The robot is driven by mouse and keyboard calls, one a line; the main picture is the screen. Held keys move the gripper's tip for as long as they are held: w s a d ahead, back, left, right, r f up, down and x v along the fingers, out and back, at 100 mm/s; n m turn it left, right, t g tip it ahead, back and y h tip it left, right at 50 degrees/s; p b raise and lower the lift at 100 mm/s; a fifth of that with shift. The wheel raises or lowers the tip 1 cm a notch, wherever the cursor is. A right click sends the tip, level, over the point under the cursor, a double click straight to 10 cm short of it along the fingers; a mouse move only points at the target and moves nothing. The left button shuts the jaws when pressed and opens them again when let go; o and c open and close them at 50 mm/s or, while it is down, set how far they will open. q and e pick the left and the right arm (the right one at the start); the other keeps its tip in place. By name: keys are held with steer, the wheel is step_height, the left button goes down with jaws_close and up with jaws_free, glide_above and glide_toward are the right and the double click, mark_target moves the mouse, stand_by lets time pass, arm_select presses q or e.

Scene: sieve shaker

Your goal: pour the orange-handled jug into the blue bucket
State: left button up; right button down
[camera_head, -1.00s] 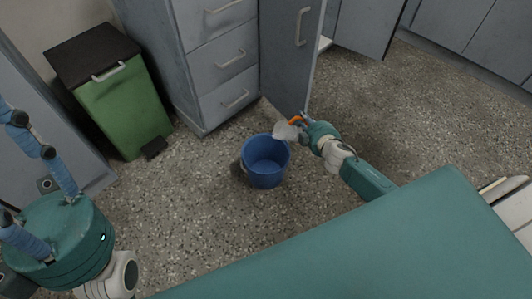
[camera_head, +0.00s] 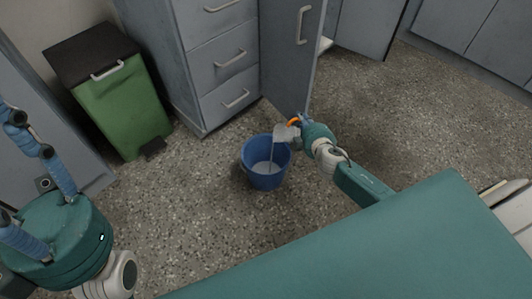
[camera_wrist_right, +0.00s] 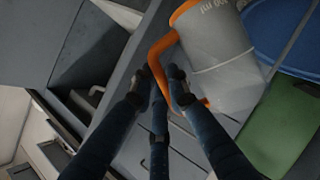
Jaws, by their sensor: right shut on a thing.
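The blue bucket (camera_head: 266,180) stands on the floor in the middle of the head view. Its rim and inside (camera_wrist_right: 295,35) show at the upper right of the right wrist view. The grey, translucent jug (camera_head: 282,134) is tipped over the bucket's upper right rim. A thin pale stream runs from it into the bucket, where pale contents show. My right gripper (camera_head: 299,125) is shut on the jug's orange handle. The fingers (camera_wrist_right: 166,82) close around the handle in the wrist view, beside the jug's printed body (camera_wrist_right: 218,60). My left gripper is out of view.
A green pedal bin (camera_head: 122,108) with a dark lid stands at the left. A grey drawer cabinet (camera_head: 215,60) with a door (camera_head: 288,50) stands behind the bucket. Speckled floor (camera_head: 190,210) is clear around it.

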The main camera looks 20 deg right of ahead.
steer(key=shift+a+n+t+h+b, duration=0.3)
steer(key=shift+a+n+h+b, duration=0.5)
steer(key=shift+a+n+b, duration=0.55)
stand_by(1.6)
steer(key=shift+a+r, duration=0.1)
steer(key=shift+a, duration=0.1)
